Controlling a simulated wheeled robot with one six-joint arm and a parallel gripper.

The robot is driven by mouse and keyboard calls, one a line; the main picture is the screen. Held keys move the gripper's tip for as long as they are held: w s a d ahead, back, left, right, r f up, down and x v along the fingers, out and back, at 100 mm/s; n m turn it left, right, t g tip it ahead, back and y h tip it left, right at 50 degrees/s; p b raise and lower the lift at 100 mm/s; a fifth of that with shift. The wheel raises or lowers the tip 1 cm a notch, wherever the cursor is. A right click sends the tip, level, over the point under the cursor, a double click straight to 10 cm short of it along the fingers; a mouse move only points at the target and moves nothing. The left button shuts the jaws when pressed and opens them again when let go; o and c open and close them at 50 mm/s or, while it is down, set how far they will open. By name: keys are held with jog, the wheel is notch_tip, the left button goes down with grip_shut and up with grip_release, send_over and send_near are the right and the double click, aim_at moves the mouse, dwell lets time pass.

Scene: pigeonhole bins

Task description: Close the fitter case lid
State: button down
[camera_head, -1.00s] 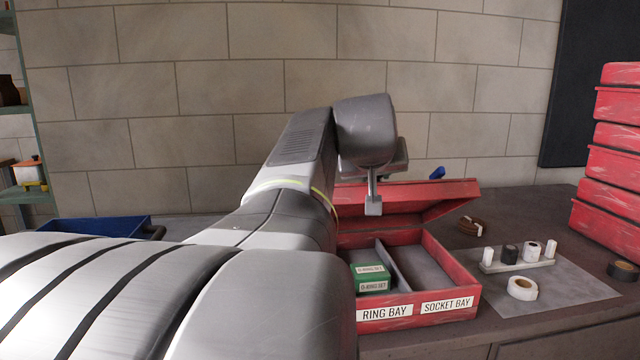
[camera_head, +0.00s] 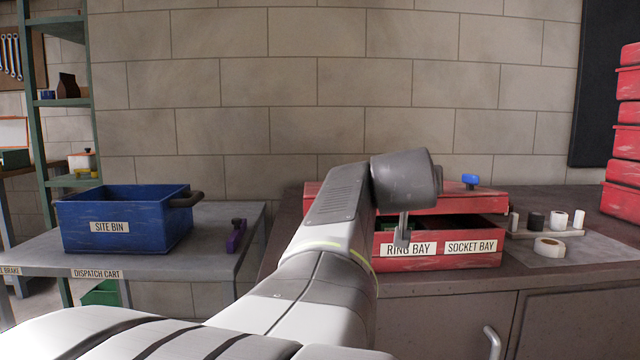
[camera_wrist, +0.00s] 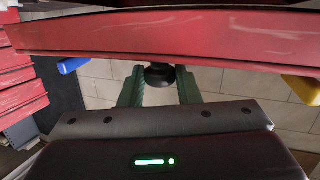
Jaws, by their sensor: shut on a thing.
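The red fitter case (camera_head: 445,263) stands on the bench, with RING BAY and SOCKET BAY labels on its front. Its lid (camera_head: 465,203) is tilted low over the case, with a dark gap still showing above the front wall. A sliver of green shows inside; my arm hides part of the case. My gripper (camera_head: 403,235) is at the front of the case. In the wrist view the green fingers of my gripper (camera_wrist: 160,92) are shut on a dark knob (camera_wrist: 160,73) beneath the red lid edge (camera_wrist: 165,42).
A blue-handled item (camera_head: 470,181) shows at the lid's top.

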jog(key=f+b, duration=0.1)
jog(key=s+f, duration=0.1)
jog(key=f, duration=0.1)
jog(key=shift+f+b, duration=0.15)
jog(key=shift+b, duration=0.25)
jog(key=shift+r, duration=0.2)
jog(key=c, duration=1.1)
grip_release()
jog(key=shift+w, duration=0.1)
jog(key=shift+r, duration=0.1)
